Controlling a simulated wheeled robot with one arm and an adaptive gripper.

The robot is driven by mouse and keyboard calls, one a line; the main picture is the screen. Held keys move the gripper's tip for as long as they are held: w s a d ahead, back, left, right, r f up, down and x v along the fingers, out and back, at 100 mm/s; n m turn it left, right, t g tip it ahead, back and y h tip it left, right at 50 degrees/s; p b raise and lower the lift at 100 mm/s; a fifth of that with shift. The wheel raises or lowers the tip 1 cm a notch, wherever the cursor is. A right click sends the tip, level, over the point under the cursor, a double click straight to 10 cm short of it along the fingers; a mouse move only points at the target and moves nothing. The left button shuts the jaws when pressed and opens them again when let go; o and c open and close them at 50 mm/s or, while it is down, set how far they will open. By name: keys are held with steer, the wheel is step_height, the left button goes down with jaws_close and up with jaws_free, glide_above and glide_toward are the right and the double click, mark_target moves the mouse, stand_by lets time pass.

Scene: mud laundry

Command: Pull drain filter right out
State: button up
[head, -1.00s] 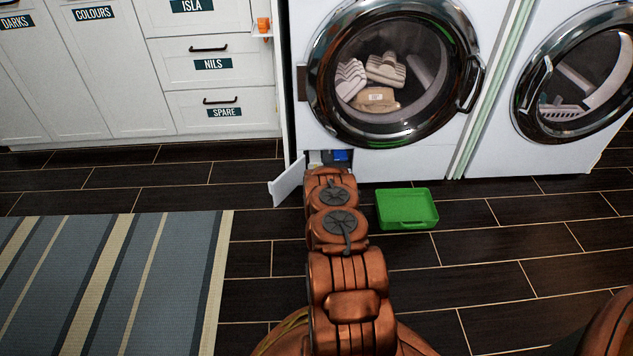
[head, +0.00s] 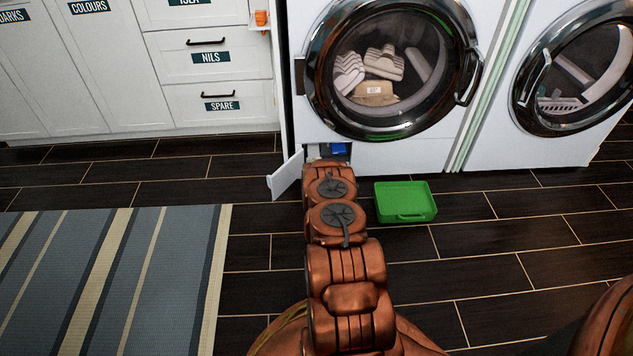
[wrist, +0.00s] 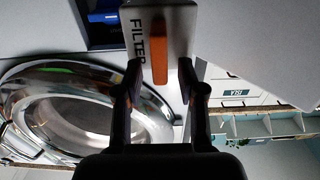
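The drain filter is seen in the wrist view as a pale grey face marked FILTER (wrist: 183,30) with an upright orange grip bar (wrist: 159,50). My gripper (wrist: 159,75) is open, with one dark finger on each side of the orange bar. Gaps show between the bar and both fingers, and nothing is held. In the head view my arm reaches to the low opening at the washer's (head: 400,157) bottom left corner. My arm hides the gripper and most of the opening there. The small white hatch flap (head: 286,174) stands open on the left.
A blue part (head: 338,149) shows inside the opening, also in the wrist view (wrist: 103,25). A green tray (head: 405,214) lies on the floor right of my arm. White drawers (head: 215,65) stand left, and a striped rug (head: 110,280) lies front left. A second machine (head: 575,80) stands right.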

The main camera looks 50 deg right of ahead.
steer(key=shift+s+a, duration=0.1)
steer(key=v, duration=0.7)
steer(key=shift+s, duration=0.1)
stand_by(0.5)
